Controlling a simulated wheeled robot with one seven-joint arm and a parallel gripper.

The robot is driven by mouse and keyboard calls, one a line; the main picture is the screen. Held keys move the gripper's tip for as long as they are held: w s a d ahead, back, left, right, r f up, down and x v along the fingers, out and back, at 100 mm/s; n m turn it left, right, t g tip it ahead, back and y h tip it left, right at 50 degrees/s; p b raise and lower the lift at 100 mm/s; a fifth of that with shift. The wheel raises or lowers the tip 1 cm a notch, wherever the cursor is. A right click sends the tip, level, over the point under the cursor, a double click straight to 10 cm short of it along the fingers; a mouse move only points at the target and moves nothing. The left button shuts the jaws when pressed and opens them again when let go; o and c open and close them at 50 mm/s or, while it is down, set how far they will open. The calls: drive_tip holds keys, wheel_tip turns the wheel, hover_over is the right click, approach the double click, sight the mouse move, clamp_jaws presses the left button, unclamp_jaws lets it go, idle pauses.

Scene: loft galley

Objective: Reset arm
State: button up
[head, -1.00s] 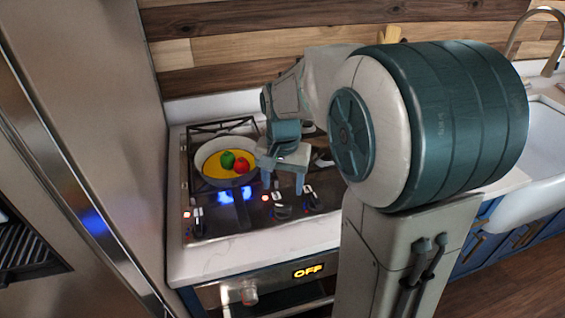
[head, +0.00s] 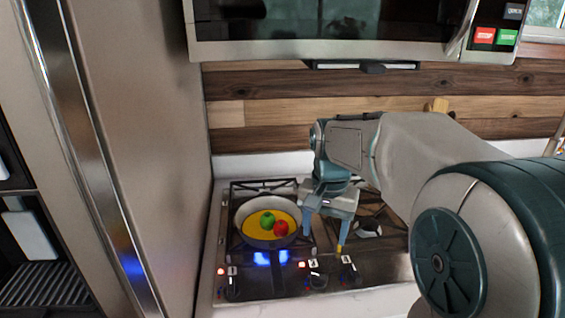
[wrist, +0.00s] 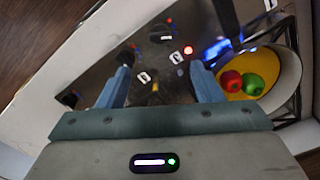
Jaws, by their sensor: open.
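My gripper (head: 322,232) is open and empty above the stove (head: 335,290), to the right of the frying pan. In the wrist view, my gripper (wrist: 160,85) shows two blue fingers spread apart, with the stove front and knobs between and beyond them. The frying pan (head: 240,220) sits on the left front burner and holds yellow contents with a green item (head: 267,221) and a red item (head: 281,228). The same pan (wrist: 291,70) is at the right in the wrist view.
A microwave (head: 320,52) hangs above the stove. A tall fridge (head: 140,130) stands close on the left. A blue glow shows below the pan near the stove's front, and red lights are lit by the knobs (head: 313,278).

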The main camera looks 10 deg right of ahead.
drive_tip(key=s+f+n+t, duration=0.3)
drive_tip(key=s+f+n, duration=0.1)
drive_tip(key=s, duration=1.1)
drive_tip(key=shift+a+f+n, duration=0.15)
drive_tip(key=shift+f+n, duration=0.05)
drive_tip(key=shift+n, duration=0.7)
drive_tip(key=shift+w, duration=0.1)
